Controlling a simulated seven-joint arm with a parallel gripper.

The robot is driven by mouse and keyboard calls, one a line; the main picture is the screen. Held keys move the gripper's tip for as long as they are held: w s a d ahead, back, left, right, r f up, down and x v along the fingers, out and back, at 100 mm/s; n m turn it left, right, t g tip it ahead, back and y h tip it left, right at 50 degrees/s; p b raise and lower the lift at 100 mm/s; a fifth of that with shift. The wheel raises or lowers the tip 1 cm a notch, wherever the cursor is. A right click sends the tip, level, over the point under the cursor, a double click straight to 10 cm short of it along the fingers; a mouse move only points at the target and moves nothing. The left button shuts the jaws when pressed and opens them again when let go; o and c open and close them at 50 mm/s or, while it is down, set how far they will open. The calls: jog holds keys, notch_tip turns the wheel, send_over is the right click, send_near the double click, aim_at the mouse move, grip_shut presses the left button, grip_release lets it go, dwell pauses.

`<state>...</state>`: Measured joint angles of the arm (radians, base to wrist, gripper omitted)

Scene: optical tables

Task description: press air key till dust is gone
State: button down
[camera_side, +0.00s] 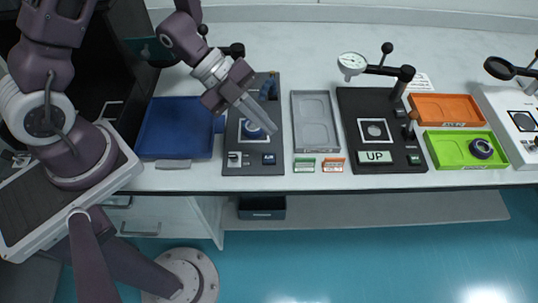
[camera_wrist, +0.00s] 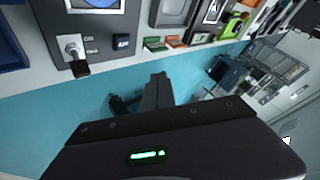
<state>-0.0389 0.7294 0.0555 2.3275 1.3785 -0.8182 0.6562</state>
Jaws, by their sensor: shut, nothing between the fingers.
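Dust cannot be made out. My gripper (camera_side: 273,131) is shut and empty, slanting down over the panel near the holder, behind the air key. Its fingers show in the wrist view (camera_wrist: 158,80).
A switch (camera_wrist: 75,50) stands left of the air key. A blue tray (camera_side: 178,153) lies left of the panel and a grey tray (camera_side: 315,143) right. Farther right are a gauge stand (camera_side: 350,120) and orange (camera_side: 447,97) and green trays (camera_side: 450,161).

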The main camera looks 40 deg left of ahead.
aim_at(265, 156)
jog(key=shift+f, duration=3.9)
jog(key=shift+f, duration=0.4)
jog(key=shift+f, duration=0.45)
jog(key=shift+r, duration=0.85)
jog(key=shift+r, duration=0.1)
jog(key=shift+r, duration=2.45)
